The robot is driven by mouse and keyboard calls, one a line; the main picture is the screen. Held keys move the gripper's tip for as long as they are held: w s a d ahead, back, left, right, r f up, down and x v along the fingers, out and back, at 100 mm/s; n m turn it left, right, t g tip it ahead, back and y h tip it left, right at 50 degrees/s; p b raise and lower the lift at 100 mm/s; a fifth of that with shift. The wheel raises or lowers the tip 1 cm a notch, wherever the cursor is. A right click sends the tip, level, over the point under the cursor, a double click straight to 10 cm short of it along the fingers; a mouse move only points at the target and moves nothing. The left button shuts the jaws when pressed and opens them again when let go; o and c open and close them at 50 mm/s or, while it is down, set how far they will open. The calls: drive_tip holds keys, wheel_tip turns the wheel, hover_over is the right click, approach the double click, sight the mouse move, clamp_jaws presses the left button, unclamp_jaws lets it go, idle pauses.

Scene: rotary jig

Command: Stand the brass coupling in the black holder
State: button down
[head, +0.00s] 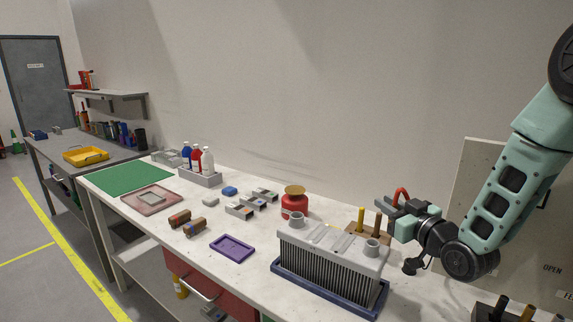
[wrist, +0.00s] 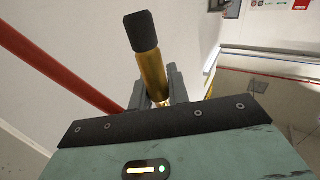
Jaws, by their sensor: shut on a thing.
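My gripper (wrist: 158,88) is shut on a brass cylinder with a black end, the brass coupling (wrist: 152,70). In the wrist view it sticks out beyond the fingers, leaning a little to the left. In the head view my gripper (head: 384,207) is above the back right of the bench, and the coupling cannot be made out clearly there. A dark block (head: 482,313), perhaps the black holder, is cut off by the bottom right edge. Upright black, brown and yellowish pieces show at it; its sockets cannot be seen.
A grey finned block (head: 330,262) stands in a blue tray (head: 290,281), left of my gripper. A wooden block with upright pegs (head: 361,217) is close by my gripper. A red container (head: 294,205) and a purple tray (head: 232,248) are farther left. A panel stands behind my arm.

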drive_tip(key=d+f+m+t+h, duration=0.1)
drive_tip(key=d+f+m+h, duration=0.3)
drive_tip(key=d+f+h, duration=0.4)
drive_tip(key=a+r+n+y, duration=0.2)
drive_tip(key=a+r+y, duration=0.2)
drive_tip(key=a+r+n+y, duration=0.2)
drive_tip(key=a+r+y, duration=0.2)
drive_tip(key=r, duration=0.1)
drive_tip(key=shift+a+g, duration=0.2)
drive_tip(key=shift+g, duration=0.2)
drive_tip(key=s+a+r+n+g+y, duration=0.3)
drive_tip(key=a+r+n+y, duration=0.1)
drive_tip(key=a+r+y, duration=0.1)
drive_tip(key=shift+s+a+r, duration=0.2)
drive_tip(key=shift+s+r, duration=0.05)
drive_tip(key=shift+r, duration=0.25)
drive_tip(key=shift+f, duration=0.1)
wheel_tip(320, 180, down, 9)
drive_tip(key=shift+r+p, duration=0.1)
drive_tip(key=shift+p, duration=0.5)
drive_tip(key=shift+f, duration=0.45)
drive_tip(key=shift+r, duration=0.1)
